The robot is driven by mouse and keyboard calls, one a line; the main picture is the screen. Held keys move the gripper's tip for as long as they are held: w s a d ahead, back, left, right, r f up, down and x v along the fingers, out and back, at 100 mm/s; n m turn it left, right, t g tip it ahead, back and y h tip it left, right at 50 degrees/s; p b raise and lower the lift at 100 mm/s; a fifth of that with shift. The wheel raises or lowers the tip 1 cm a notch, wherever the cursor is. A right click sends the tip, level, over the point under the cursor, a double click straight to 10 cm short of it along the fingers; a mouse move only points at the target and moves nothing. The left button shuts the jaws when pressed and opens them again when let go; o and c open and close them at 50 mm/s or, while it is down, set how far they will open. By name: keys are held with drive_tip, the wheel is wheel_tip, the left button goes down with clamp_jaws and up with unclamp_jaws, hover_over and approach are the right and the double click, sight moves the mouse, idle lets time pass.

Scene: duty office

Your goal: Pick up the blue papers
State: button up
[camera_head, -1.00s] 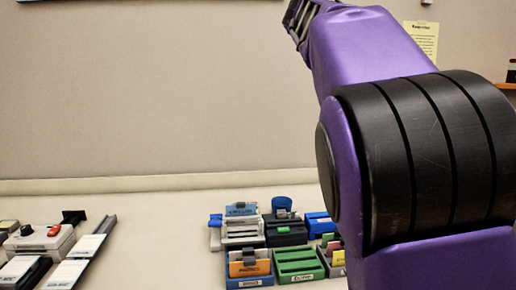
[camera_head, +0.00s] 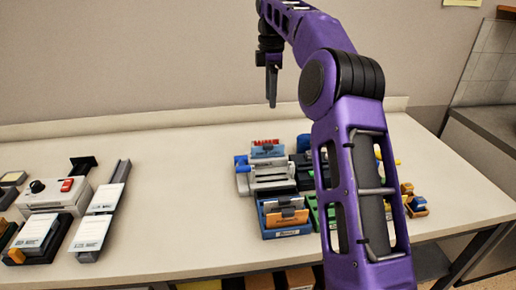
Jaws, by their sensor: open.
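Blue papers (camera_head: 268,151) stand upright in a light grey holder (camera_head: 270,178) on the table, with a red-topped card behind them. My gripper (camera_head: 271,103) hangs pointing down above the back of the table. It appears over the blue papers in the picture, clearly apart from them, and nothing shows in it. It is seen nearly edge-on, so the gap between its fingers is hard to make out. My arm hides part of the holders to the right.
A blue box (camera_head: 288,231) with orange and blue cards stands in front of the grey holder. Green and dark holders are partly hidden behind my arm. A device with a red button (camera_head: 67,185) and a long grey tray (camera_head: 88,248) stand left. The table between is clear.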

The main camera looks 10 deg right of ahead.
approach(268, 144)
wheel_tip(268, 144, down, 5)
drive_tip(key=shift+s+d+f+b, duration=0.1)
drive_tip(key=shift+s+d+b, duration=0.05)
drive_tip(key=shift+b, duration=0.25)
drive_tip(key=shift+a+f, duration=0.2)
drive_tip(key=shift+f, duration=2.45)
clamp_jaws()
